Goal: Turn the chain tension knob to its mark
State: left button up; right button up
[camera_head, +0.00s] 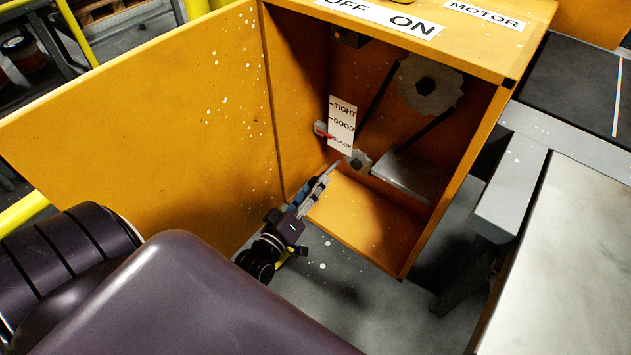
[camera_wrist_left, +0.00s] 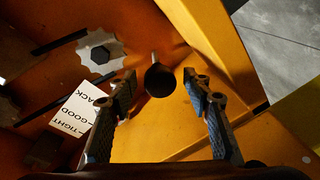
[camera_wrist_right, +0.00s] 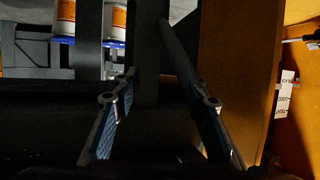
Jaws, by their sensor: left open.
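The scale label (camera_head: 342,125) reads TIGHT, GOOD and SLACK inside the open orange cabinet. A red pointer (camera_head: 324,134) sits close to the SLACK line. A dark round knob (camera_wrist_left: 160,80) on a short shaft shows in the left wrist view. My left gripper (camera_head: 328,175) is open inside the cabinet's mouth. In its wrist view its fingertips stand on either side of the knob, with gaps; I cannot tell how far beyond the tips it lies. The head view does not clearly show the knob. My right gripper (camera_wrist_right: 158,85) is open and empty, outside the cabinet.
A small sprocket (camera_head: 358,160) and a large sprocket (camera_head: 430,88) sit inside the cabinet behind the label. The cabinet door (camera_head: 150,130) hangs open at left. A grey ledge (camera_head: 405,177) is inside. A conveyor frame (camera_head: 512,195) stands at right.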

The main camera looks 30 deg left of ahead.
pick_arm(q)
jog(key=shift+w, duration=0.6)
pick_arm(e)
jog(key=shift+w+a+r+t, duration=0.15)
jog(key=shift+w+r+t, duration=0.2)
jog(key=shift+r, duration=0.35)
pick_arm(q)
jog(key=c, duration=1.2)
